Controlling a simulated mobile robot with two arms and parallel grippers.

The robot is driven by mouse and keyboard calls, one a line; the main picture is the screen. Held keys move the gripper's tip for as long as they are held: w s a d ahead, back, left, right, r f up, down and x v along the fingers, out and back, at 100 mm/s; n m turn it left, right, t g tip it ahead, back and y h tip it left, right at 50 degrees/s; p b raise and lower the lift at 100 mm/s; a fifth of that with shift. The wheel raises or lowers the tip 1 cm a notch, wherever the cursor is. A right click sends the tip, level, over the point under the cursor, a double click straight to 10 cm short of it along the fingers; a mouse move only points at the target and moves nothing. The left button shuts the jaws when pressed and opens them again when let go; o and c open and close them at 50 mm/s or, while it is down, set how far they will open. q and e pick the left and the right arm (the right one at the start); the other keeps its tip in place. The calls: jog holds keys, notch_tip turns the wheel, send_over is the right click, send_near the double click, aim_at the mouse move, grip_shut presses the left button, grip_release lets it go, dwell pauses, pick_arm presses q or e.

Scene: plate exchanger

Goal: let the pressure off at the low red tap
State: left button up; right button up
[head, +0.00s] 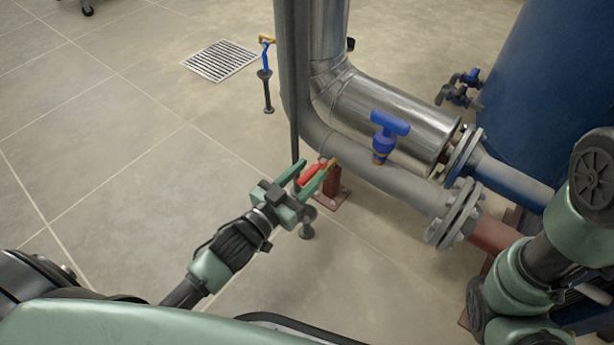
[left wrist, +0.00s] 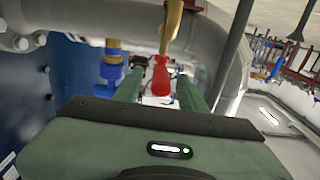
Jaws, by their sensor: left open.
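The low red tap (head: 312,173) sits under the grey pipe bend, near the floor. In the left wrist view its red handle (left wrist: 161,80) hangs below a brass body (left wrist: 171,28). My left gripper (head: 314,170) is open, with one green finger on each side of the red handle. In the left wrist view the handle shows between the two fingers (left wrist: 161,90), with a gap visible on either side. The fingers hide part of the tap in the head view. My right arm shows at the right edge; its gripper is out of view.
A blue-handled valve (head: 388,128) stands on the grey pipe (head: 400,185), right of the red tap. A shiny clad pipe (head: 390,105) and a blue tank (head: 545,80) lie behind. A floor drain (head: 220,61) is at upper left. The floor at left is clear.

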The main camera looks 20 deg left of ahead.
pick_arm(q)
grip_shut()
dwell(1.4)
